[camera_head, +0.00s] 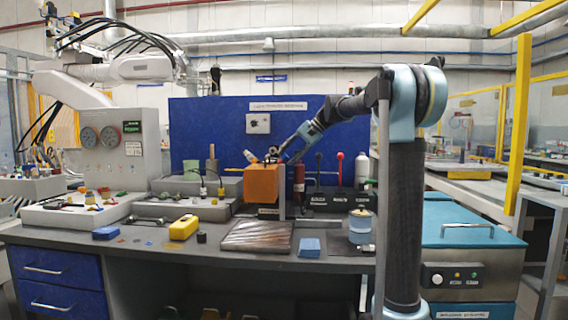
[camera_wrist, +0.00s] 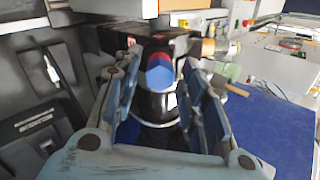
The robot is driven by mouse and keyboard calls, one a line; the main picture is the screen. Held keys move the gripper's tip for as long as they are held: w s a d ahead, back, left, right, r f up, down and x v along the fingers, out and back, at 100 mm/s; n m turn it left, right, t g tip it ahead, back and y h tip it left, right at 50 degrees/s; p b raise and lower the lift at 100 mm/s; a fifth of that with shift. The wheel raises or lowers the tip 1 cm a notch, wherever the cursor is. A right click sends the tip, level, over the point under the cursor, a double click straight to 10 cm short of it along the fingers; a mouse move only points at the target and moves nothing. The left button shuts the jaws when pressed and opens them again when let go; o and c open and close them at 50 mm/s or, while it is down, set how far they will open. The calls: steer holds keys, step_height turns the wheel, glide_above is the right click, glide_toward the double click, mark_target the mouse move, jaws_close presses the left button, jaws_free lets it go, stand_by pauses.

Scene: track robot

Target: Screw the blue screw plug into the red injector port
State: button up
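My gripper (camera_wrist: 161,62) shows in the wrist view with its two blue-grey fingers apart, one on each side of a small round blue piece. This piece, which looks like the blue screw plug (camera_wrist: 160,79), has a red part (camera_wrist: 158,60) right against it, likely the red injector port. I cannot tell whether they are screwed together. Gaps show between the fingers and the piece. A dark and silver body lies below it. In the head view my gripper (camera_head: 274,155) is at the top of an orange box (camera_head: 262,186) on the bench; the plug and port are too small to make out there.
The grey bench (camera_head: 150,236) holds a yellow case (camera_head: 184,227), a dark ribbed plate (camera_head: 257,238), blue pads (camera_head: 309,247) and trays of small parts at left. A red-handled lever (camera_head: 340,167) and a white bottle (camera_head: 361,170) stand right of the orange box. A blue panel rises behind.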

steer(key=n, duration=0.5)
steer(key=shift+n, duration=0.4)
jaws_close()
stand_by(0.6)
steer(key=m, duration=1.2)
